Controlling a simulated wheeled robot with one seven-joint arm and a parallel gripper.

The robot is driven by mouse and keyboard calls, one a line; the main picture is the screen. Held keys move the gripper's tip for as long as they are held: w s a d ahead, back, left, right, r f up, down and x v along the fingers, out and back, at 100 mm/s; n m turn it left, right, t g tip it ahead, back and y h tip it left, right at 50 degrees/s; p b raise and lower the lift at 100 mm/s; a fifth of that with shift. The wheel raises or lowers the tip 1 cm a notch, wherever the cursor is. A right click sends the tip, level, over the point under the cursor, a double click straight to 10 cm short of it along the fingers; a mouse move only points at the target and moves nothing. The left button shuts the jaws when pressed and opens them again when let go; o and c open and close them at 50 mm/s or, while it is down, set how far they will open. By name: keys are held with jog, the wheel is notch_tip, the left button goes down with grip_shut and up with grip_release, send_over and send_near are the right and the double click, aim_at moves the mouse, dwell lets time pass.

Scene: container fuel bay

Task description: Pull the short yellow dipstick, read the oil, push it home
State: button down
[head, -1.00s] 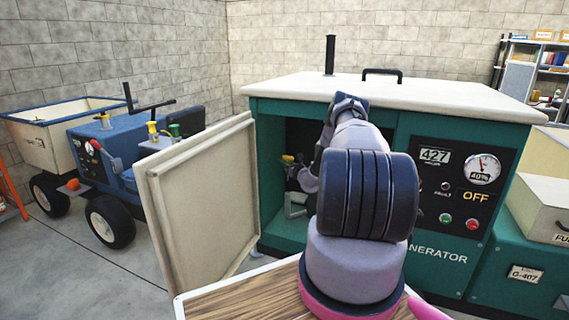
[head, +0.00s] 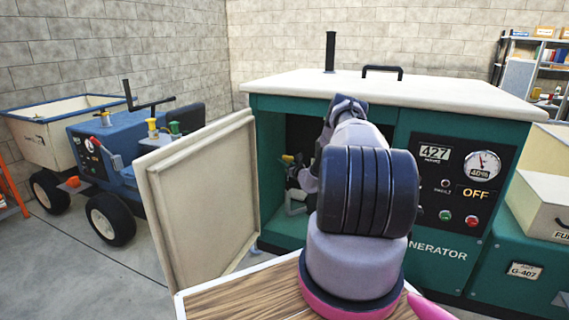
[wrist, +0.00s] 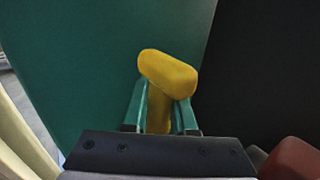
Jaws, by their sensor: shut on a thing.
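The short yellow dipstick shows in the wrist view as a yellow T-shaped handle (wrist: 168,74). My gripper (wrist: 160,112) is shut on its stem, with one teal finger on each side. The handle's top bar sits tilted just beyond the fingertips. The dipstick's lower end and its tube are hidden behind the gripper body, so I cannot tell how far in it sits. In the head view my arm reaches into the open bay of the green generator (head: 440,270). A small patch of yellow (head: 288,159) shows in the bay, left of my arm.
The cream door (head: 205,200) stands open left of the bay. The control panel (head: 460,185) reads 427 and OFF, with a gauge at 40%. A blue tractor (head: 115,150) with a trailer stands at left. A reddish rounded thing (wrist: 292,158) is at the wrist view's lower right.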

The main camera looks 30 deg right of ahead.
jog(key=shift+f, duration=2.55)
jog(key=shift+f, duration=2.55)
